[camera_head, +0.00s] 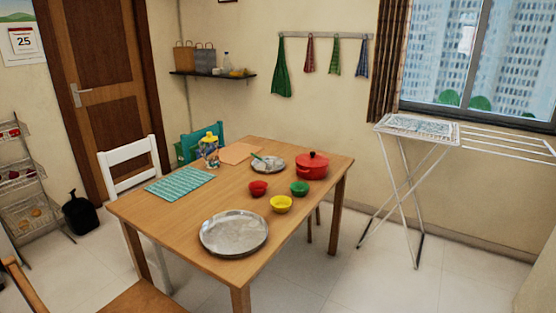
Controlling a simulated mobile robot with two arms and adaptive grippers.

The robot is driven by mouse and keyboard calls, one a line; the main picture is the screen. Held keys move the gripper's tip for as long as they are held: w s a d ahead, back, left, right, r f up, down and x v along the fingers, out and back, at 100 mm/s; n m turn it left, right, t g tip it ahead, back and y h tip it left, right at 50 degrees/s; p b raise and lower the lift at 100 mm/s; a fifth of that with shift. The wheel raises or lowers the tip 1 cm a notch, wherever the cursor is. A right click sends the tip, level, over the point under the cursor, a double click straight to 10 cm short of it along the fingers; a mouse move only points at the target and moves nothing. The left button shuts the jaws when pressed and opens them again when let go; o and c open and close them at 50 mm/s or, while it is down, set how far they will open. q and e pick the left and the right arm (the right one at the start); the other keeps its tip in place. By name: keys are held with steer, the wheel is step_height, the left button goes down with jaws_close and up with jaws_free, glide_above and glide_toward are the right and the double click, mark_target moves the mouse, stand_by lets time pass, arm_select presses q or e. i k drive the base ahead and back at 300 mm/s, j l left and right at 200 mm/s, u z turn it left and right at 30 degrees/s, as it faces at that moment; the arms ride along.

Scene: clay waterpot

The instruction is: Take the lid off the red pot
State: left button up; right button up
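The red pot (312,169) stands on the wooden table (150,210) near its far right corner. Its red lid (313,157) sits on top of it, with a small dark knob in the middle. Neither of my grippers shows in the head view.
A big metal tray (235,233) lies at the front. A teal mat (180,185) and a colourful jar (209,150) are further left. A drying rack (415,128) stands right.

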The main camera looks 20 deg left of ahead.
mark_target(312, 159)
steer(key=i+l+u, duration=0.1)
steer(key=i+u, duration=0.25)
steer(key=i+l+u, duration=0.15)
steer(key=u, duration=0.25)
steer(key=i+l+u, duration=0.35)
steer(key=k+j, duration=0.05)
steer(key=k, duration=0.05)
